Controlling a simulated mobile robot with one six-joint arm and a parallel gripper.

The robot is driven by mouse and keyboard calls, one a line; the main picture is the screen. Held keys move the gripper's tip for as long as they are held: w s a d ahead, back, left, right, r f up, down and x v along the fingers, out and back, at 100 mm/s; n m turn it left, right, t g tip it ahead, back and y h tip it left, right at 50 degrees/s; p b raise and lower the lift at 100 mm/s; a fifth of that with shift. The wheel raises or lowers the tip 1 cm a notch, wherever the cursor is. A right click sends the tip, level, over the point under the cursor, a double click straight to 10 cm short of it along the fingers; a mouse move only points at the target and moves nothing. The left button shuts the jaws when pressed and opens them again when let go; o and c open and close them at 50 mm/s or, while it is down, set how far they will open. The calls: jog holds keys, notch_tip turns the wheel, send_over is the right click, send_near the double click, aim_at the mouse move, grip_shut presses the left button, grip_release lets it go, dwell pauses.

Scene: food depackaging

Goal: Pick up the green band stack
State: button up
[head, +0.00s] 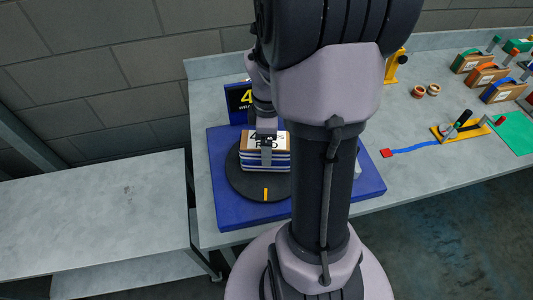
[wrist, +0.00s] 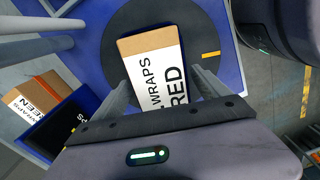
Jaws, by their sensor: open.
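No stack with a clearly green band shows near my gripper. My gripper (head: 267,152) is open over a stack labelled WRAPS RED (head: 248,162), with one finger in front of its near side. This stack has a cardboard-and-white top and blue and white layers, and lies on a black turntable (head: 240,184). In the wrist view, the stack (wrist: 160,60) lies between my fingers (wrist: 161,78); I cannot tell whether they touch it. A box whose label reads WRAPS and ends in REEN (wrist: 38,96), crossed by an orange-red band, lies at the left of the wrist view.
A blue base (head: 222,222) carries the turntable. A dark sign with a yellow 4 (head: 238,98) stands behind it. Several banded boxes (head: 485,75) stand at the far right beside a lever tool (head: 458,128). A grey table (head: 95,215) at left is bare. My arm hides the middle.

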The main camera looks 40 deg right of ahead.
notch_tip(320, 180, down, 3)
jog(key=shift+f+b, duration=0.15)
jog(key=shift+b, duration=0.15)
jog(key=shift+c, duration=0.4)
grip_shut()
